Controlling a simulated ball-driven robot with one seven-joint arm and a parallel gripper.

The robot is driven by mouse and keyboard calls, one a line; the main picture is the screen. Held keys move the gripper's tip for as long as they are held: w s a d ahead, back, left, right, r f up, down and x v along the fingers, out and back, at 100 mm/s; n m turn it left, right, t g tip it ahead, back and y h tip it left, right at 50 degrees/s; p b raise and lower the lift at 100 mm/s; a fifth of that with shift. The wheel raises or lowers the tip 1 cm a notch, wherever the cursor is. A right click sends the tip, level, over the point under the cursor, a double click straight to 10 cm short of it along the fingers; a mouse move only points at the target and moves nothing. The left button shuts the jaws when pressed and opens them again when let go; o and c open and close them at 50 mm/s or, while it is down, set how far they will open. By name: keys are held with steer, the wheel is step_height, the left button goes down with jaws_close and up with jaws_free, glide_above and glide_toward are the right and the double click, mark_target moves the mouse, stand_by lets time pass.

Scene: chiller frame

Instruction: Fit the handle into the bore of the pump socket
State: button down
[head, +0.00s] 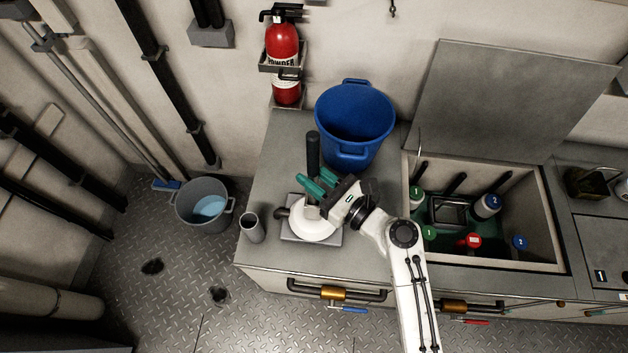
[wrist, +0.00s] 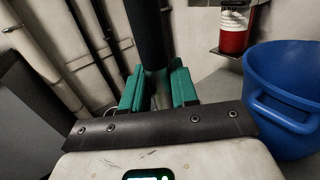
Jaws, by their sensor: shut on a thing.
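My gripper (head: 314,187) has green fingers shut on the handle (head: 313,150). The handle has a black grip pointing up and stands roughly upright. In the wrist view the black grip (wrist: 147,35) rises above the fingers (wrist: 157,90), and a pale metal shaft shows between them. The pump (head: 313,231) is a white round body on a grey base plate on the bench, with a dark stub at its left. My gripper is over the pump and partly covers it. The socket's bore and the handle's lower end are hidden, so I cannot tell whether they meet.
A blue bin (head: 352,120) stands on the bench (head: 270,170) close behind my gripper. A grey cup (head: 253,230) is at the bench's left edge. A fire extinguisher (head: 284,60) hangs on the wall. An open chiller well (head: 550,220) with several bottles lies right. A grey bucket (head: 204,204) stands on the floor.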

steer(key=shift+f, duration=0.75)
steer(key=shift+f, duration=0.15)
steer(key=c, duration=0.9)
jaws_free()
steer(key=shift+o, duration=0.2)
steer(key=b+v, duration=0.1)
steer(key=v, duration=1.1)
